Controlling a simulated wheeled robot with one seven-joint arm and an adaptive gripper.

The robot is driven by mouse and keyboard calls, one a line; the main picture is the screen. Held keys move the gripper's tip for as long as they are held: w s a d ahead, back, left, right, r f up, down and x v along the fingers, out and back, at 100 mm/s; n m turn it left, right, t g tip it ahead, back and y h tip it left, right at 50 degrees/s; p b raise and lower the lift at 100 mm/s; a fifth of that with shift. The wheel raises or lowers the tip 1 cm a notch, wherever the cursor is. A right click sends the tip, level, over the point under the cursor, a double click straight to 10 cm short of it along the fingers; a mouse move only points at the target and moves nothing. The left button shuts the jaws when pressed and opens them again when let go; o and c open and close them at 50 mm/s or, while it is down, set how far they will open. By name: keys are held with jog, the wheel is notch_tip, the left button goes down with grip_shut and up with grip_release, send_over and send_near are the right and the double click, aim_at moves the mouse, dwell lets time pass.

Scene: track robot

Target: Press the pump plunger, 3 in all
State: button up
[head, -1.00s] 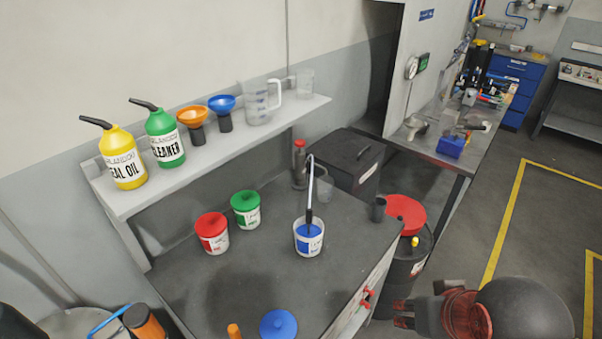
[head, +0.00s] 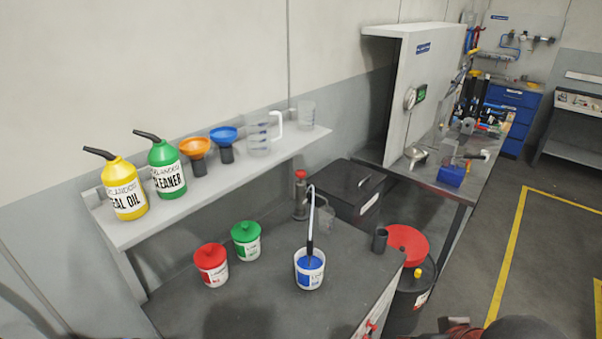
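The pump (head: 300,203) stands at the back right of the dark bench, a grey upright body with a red plunger knob (head: 300,174) on top. The knob shows raised above the body. A clear cup (head: 326,217) stands beside the pump, partly hidden by a bent handle in front of it. Of my arm, only a dark rounded part and a bit of red show at the bottom edge, right of the bench. The fingers of my gripper are out of the picture.
An open white tub of blue stuff (head: 310,278) with a tall handled tool stands before the pump. Red (head: 211,268) and green (head: 246,242) lidded tubs stand left. A shelf (head: 230,186) overhangs the bench's back. A red-lidded drum (head: 407,245) stands right.

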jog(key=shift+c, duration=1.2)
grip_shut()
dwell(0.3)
